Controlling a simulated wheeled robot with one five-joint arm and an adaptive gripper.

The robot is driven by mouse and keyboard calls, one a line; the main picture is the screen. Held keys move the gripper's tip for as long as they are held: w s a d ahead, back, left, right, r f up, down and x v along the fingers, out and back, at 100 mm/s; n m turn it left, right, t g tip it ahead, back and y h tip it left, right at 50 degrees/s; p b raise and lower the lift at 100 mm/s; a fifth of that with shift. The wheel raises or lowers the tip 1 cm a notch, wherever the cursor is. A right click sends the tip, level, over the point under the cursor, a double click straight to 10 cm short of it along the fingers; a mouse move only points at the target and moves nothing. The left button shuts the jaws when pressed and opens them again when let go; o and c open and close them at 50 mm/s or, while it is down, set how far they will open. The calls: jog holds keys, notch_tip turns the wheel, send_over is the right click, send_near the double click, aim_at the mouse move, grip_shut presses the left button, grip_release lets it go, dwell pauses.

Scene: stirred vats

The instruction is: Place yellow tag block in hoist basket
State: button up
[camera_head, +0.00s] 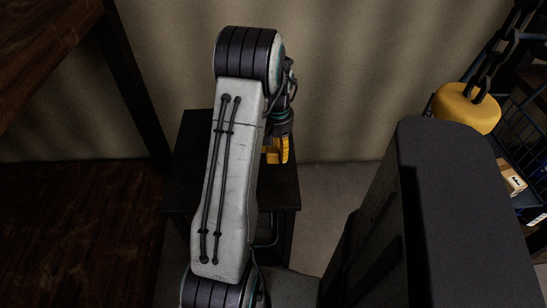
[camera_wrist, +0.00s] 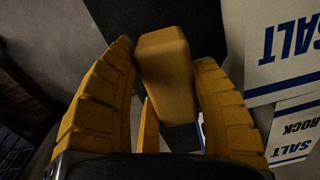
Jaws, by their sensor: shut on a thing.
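The yellow tag block (camera_wrist: 165,75) sits between the two yellow ribbed fingers of my gripper (camera_wrist: 165,62) in the wrist view. My gripper is shut on it. In the head view my gripper (camera_head: 278,150) shows small over a dark stand, partly hidden by my arm, and I cannot make out the block there. A dark wire basket (camera_head: 519,120), which looks like the hoist basket, is at the right edge of the head view, well right of my gripper. It is partly cut off.
A yellow rounded hoist part (camera_head: 467,108) hangs on a dark chain (camera_head: 493,66) by the basket. A labelled carton (camera_head: 511,178) shows at the basket. The dark stand (camera_head: 190,165) is under my gripper. White SALT boxes (camera_wrist: 282,45) are close right in the wrist view. A wooden table (camera_head: 45,35) is at left.

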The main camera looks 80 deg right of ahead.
jog(key=shift+w+f, duration=0.3)
jog(key=shift+w, duration=0.1)
jog(key=shift+f, duration=1.9)
jog(key=shift+f, duration=0.1)
jog(key=shift+f+b, duration=0.15)
jog(key=shift+b, duration=0.2)
jog(key=o, duration=1.2)
jog(key=shift+r, duration=0.2)
notch_tip(320, 180, up, 12)
jog(key=shift+p, duration=0.85)
